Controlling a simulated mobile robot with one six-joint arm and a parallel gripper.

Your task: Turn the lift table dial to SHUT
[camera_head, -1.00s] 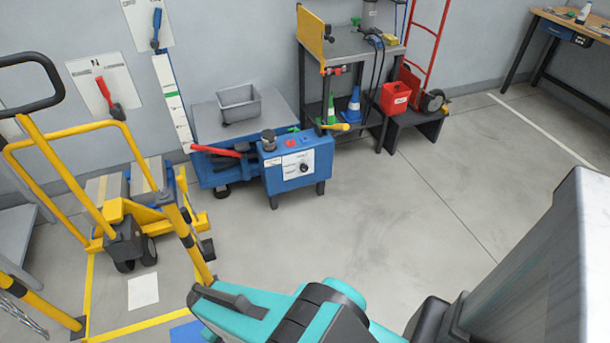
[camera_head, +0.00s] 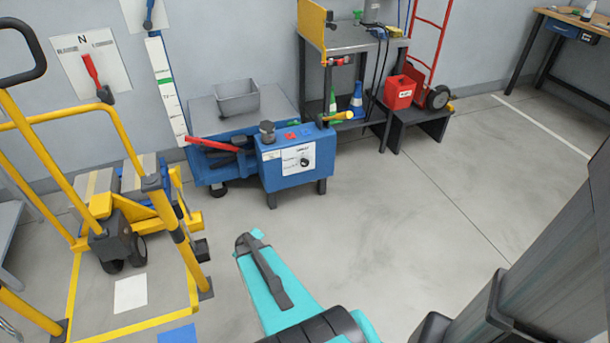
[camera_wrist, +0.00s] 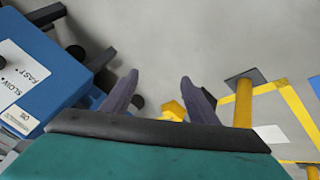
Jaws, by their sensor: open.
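The blue lift table (camera_head: 213,167) stands against the back wall with a blue control box (camera_head: 272,177) at its front. The black dial (camera_head: 304,162) sits on a white panel on the box's front; its setting is too small to read. In the wrist view the box (camera_wrist: 62,75) is at the left edge, with a label (camera_wrist: 22,85) reading SLOW and FAST. My gripper (camera_wrist: 160,88) is open and empty, its two dark fingers apart over the floor to the right of the box. In the head view my teal arm is in front of the box, apart from it.
A grey bin (camera_head: 238,98) sits on the lift table. A red lever (camera_head: 213,144) sticks out beside the box. Floor to the right is clear.

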